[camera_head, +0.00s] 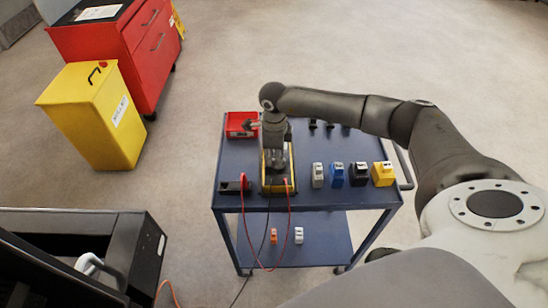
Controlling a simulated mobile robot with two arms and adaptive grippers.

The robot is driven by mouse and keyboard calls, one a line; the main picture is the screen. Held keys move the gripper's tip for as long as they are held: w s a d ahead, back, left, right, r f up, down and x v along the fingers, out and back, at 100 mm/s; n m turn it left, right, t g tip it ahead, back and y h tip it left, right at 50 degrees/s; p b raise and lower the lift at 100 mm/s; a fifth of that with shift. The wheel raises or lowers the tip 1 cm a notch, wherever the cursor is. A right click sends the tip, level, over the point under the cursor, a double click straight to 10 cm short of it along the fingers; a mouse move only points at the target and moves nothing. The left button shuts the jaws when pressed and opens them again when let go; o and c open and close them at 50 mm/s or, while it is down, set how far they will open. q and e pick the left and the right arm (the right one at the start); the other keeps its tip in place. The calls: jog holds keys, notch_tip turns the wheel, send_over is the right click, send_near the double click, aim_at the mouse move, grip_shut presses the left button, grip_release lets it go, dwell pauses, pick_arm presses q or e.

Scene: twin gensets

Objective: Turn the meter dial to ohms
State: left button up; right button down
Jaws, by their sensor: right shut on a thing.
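The meter (292,185), dark with a yellow edge, lies on the top shelf of the blue cart (335,197). My right gripper (277,163) points down over the meter and covers most of its face. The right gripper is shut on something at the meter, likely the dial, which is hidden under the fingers. I cannot read the dial's position. A red lead (288,215) and a dark lead run from the meter's front down past the cart's edge. My left gripper is not in view.
A red bin (240,124) and a black block (232,187) sit left of the meter. Grey, blue, black and yellow blocks (383,174) stand in a row to its right. A yellow box (108,115) and a red cabinet (140,50) stand on the floor at left.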

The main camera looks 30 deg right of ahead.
jog(key=m, duration=0.1)
jog(key=m+b, duration=0.1)
jog(key=m, duration=0.3)
jog(key=shift+w+d+b, duration=0.2)
jog(key=shift+d+b, duration=0.05)
jog(key=shift+b, duration=0.1)
jog(key=m, duration=0.5)
jog(key=shift+w+d+m+b, duration=0.1)
jog(key=shift+d+m+b, duration=0.2)
jog(key=shift+m+b, duration=0.1)
jog(key=m, duration=0.5)
jog(key=shift+d+m, duration=0.25)
jog(key=shift+m, duration=0.15)
jog(key=c, duration=1.5)
grip_release()
jog(key=shift+r, duration=0.1)
